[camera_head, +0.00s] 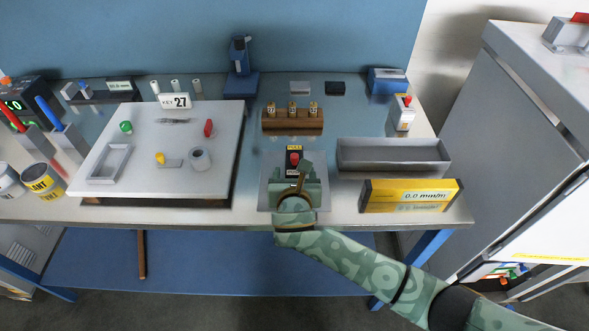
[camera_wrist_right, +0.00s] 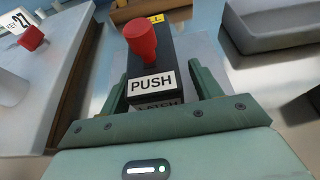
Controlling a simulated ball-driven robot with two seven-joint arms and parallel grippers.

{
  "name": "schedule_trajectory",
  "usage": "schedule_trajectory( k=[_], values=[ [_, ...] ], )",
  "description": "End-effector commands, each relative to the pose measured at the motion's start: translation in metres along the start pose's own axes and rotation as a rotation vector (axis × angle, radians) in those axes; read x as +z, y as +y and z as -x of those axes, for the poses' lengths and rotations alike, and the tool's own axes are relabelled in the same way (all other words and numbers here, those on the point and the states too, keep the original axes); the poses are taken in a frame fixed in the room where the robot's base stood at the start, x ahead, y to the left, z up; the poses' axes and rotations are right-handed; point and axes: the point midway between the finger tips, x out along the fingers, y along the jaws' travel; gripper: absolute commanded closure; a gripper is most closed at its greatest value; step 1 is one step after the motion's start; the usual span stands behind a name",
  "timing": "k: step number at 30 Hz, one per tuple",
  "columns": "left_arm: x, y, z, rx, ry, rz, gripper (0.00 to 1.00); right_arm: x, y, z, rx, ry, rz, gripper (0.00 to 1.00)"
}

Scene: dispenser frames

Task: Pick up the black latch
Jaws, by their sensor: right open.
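My right gripper (camera_head: 297,172) is open at the latch. In the right wrist view its green fingers (camera_wrist_right: 160,88) stand on either side of the lower part of the latch. My left gripper is out of view.
A white board (camera_head: 150,175) with small parts lies to the left. A grey tray (camera_head: 395,165) and a yellow meter (camera_head: 385,205) sit to the right.

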Motion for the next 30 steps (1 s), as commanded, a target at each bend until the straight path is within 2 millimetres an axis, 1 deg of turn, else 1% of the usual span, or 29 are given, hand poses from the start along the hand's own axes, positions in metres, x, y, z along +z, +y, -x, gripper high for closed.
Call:
schedule_trajectory(
  k=[1, 7, 8, 17, 20, 23, 24, 26, 29, 30],
  values=[
    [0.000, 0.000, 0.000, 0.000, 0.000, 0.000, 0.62, 0.000, 0.000, 0.000, 0.000, 0.000, 0.000, 0.36],
    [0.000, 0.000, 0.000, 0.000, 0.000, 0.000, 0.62, 0.000, 0.000, 0.000, 0.000, 0.000, 0.000, 0.92],
    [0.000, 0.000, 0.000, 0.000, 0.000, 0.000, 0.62, 0.000, 0.000, 0.000, 0.000, 0.000, 0.000, 0.94],
    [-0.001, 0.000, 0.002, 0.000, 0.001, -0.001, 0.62, 0.004, 0.000, 0.002, 0.000, -0.002, -0.001, 0.94],
    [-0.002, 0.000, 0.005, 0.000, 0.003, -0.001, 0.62, 0.012, 0.000, 0.005, 0.000, -0.003, -0.003, 0.94],
    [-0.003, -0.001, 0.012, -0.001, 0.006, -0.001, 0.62, 0.027, 0.000, 0.011, 0.000, -0.004, -0.003, 0.94],
    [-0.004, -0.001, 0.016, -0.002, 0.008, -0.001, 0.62, 0.034, 0.000, 0.014, 0.001, -0.005, -0.003, 0.94],
    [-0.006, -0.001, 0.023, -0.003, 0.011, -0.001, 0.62, 0.041, 0.001, 0.029, 0.002, -0.003, -0.002, 0.94],
    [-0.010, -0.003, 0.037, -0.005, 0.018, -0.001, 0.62, 0.057, 0.001, 0.058, 0.003, -0.003, -0.005, 0.94],
    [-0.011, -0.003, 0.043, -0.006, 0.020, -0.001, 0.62, 0.064, 0.001, 0.070, 0.004, -0.003, -0.005, 0.94]
  ],
)
